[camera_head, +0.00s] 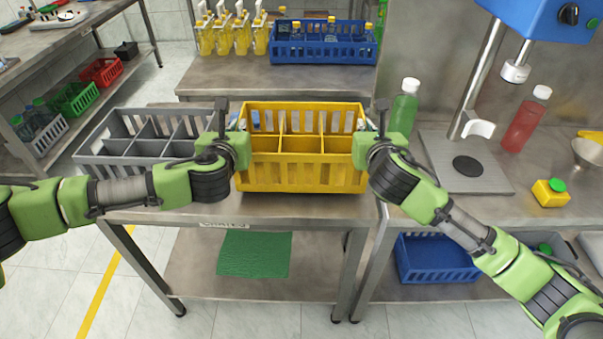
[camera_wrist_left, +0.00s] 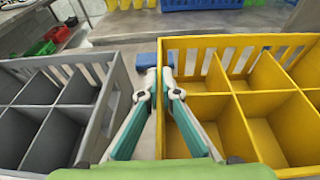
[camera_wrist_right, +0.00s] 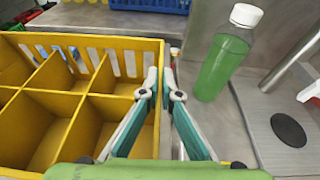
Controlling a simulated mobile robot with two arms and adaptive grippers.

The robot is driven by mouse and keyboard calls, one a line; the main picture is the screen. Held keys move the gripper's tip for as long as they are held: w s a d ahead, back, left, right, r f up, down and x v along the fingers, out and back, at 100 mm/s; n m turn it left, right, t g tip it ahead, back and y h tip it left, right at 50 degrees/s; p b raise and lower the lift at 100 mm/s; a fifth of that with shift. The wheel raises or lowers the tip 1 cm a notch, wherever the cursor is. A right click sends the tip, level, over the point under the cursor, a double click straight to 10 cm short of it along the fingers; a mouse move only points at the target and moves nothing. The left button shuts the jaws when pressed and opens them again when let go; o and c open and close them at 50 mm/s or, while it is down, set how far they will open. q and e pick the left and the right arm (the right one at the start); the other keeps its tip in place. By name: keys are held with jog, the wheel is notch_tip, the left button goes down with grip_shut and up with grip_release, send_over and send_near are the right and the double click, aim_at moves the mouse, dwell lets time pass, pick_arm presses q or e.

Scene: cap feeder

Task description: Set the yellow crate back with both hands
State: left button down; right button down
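The yellow crate (camera_head: 303,171) is an open, slatted box with several empty compartments, level above or on the front of the middle steel table; I cannot tell if its base touches the top. My left gripper (camera_head: 239,128) is at its left end, with one finger on each side of that end wall; the fingers (camera_wrist_left: 159,82) look closed on the rim. My right gripper (camera_head: 366,130) is at its right end, and its fingers (camera_wrist_right: 159,82) straddle that end wall in the same way. The crate's base is hidden.
A grey crate (camera_head: 122,157) stands close on the left. A green bottle (camera_head: 404,108) and a press stand (camera_head: 468,180) are on the right. Behind, a blue crate (camera_head: 322,52) with bottles and yellow containers (camera_head: 242,38) stand on a rear table (camera_head: 215,77).

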pick_arm(q)
jog(key=shift+w+a+f+b, duration=0.1)
jog(key=shift+a+f+b, duration=0.1)
jog(key=shift+f+b, duration=0.5)
pick_arm(e)
jog(key=shift+f, duration=0.8)
pick_arm(q)
jog(key=c, duration=2.7)
grip_release()
jog(key=shift+f, duration=0.2)
pick_arm(e)
jog(key=c, duration=2.7)
grip_release()
jog(key=shift+f, duration=0.2)
pick_arm(q)
jog(key=o, duration=0.4)
jog(key=shift+r, duration=0.1)
pick_arm(e)
jog(key=o, duration=0.4)
jog(key=shift+r, duration=0.1)
pick_arm(q)
jog(key=shift+d, duration=0.1)
pick_arm(e)
jog(key=shift+s+r, duration=0.1)
pick_arm(q)
jog(key=shift+s, duration=0.2)
